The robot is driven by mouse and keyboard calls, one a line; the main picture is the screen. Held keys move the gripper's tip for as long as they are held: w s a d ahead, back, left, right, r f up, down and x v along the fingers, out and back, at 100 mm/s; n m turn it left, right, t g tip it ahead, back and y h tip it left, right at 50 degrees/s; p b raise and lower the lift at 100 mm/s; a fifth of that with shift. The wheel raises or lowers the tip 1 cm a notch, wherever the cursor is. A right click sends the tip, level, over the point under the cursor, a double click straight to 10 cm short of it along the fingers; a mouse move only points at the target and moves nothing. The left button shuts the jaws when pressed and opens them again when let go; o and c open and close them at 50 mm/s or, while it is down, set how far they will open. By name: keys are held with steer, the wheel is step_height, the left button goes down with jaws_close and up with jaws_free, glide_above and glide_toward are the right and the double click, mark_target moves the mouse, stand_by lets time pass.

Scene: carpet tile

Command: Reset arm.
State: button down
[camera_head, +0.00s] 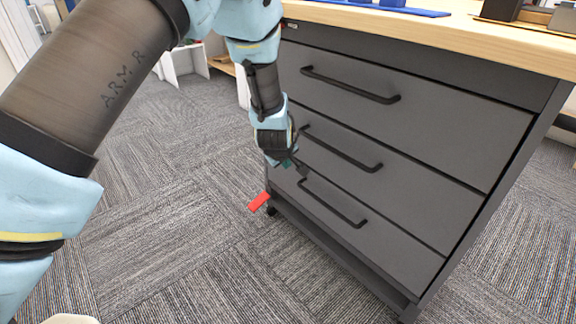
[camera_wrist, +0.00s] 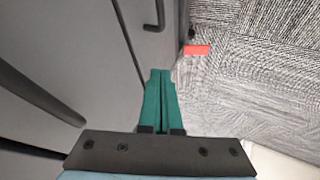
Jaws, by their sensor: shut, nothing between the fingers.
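My gripper (camera_head: 291,163) hangs at the end of my arm, close in front of the left part of a dark grey drawer cabinet (camera_head: 420,85). In the wrist view its two green fingers (camera_wrist: 160,80) are together with nothing between them. The fingertips are near the left end of the lowest drawer handle (camera_head: 335,205) in the head view; I cannot tell whether they touch it. The three drawers look closed.
A red piece (camera_head: 259,201) is low by the cabinet's left caster, and also shows in the wrist view (camera_wrist: 197,50). The wooden worktop (camera_head: 450,30) overhangs the drawers. Grey carpet (camera_head: 170,220) is open to the left. A white shelf unit (camera_head: 185,65) stands behind.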

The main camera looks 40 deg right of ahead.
steer(key=shift+s+a+r, duration=0.25)
steer(key=shift+a+r, duration=0.05)
steer(key=shift+r, duration=0.15)
steer(key=shift+w, duration=0.1)
steer(key=w+a+r+y, duration=0.1)
steer(key=w+a+r, duration=0.35)
steer(key=a, duration=0.55)
steer(key=w+a+r+y, duration=0.1)
steer(key=w+a+r, duration=0.3)
steer(key=a, duration=0.6)
steer(key=w+a+r+y, duration=0.1)
steer(key=w+a+r, duration=0.1)
steer(key=w+a, duration=0.5)
steer(key=s+a+r+n+g+y, duration=0.1)
steer(key=s+a+r, duration=0.35)
steer(key=a, duration=0.95)
steer(key=s+a+r+g+y, duration=0.15)
steer(key=s+a, duration=0.55)
steer(key=a, duration=0.7)
step_height(320, 180, up, 24)
steer(key=p, duration=2.5)
steer(key=shift+w+d+r, duration=0.25)
steer(key=shift+d, duration=0.1)
